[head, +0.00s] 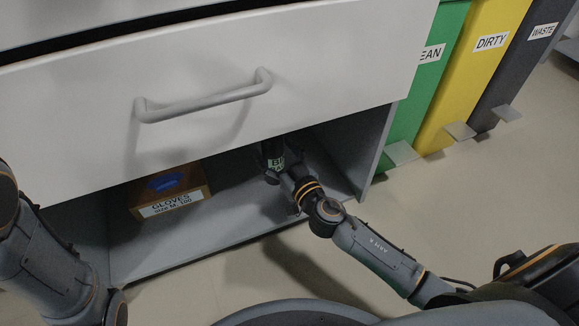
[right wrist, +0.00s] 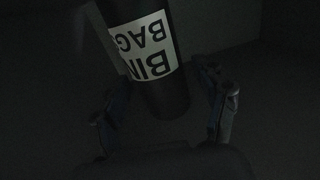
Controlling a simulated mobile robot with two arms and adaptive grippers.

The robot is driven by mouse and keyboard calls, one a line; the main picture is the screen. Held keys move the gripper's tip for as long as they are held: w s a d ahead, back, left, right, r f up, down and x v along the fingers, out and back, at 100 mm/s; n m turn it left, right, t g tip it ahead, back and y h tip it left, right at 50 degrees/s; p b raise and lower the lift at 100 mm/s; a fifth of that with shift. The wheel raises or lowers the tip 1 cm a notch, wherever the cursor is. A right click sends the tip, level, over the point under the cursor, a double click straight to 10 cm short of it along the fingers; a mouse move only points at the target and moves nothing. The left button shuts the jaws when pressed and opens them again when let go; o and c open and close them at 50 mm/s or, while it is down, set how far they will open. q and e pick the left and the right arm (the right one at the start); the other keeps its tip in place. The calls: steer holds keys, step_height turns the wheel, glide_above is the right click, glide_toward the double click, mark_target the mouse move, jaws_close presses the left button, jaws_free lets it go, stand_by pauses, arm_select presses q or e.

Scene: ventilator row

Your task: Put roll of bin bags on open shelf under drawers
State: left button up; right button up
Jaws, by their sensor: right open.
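The roll of bin bags (head: 271,150) is dark with a white label and sits inside the open shelf (head: 225,205) under the drawer. Its upper part is hidden by the drawer front in the head view. In the right wrist view the roll (right wrist: 150,60) shows with its "BIN BAG" label between the spread fingers. My right gripper (head: 277,172) reaches into the shelf at the roll and is open, with its fingers (right wrist: 166,105) on either side; gaps show beside the roll. Whether the roll's base rests on the shelf is hard to tell. Only my left arm shows, at the left edge.
A box of gloves (head: 172,192) stands on the shelf to the left of the roll. A white drawer front (head: 210,100) with a grey handle (head: 205,98) overhangs the shelf. Green (head: 425,90), yellow (head: 470,75) and grey (head: 515,65) bins stand to the right.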

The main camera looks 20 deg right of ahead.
steer(key=s+d+b, duration=0.1)
steer(key=s+b, duration=0.1)
steer(key=s, duration=0.8)
steer(key=shift+s+d, duration=0.3)
steer(key=shift+d, duration=0.1)
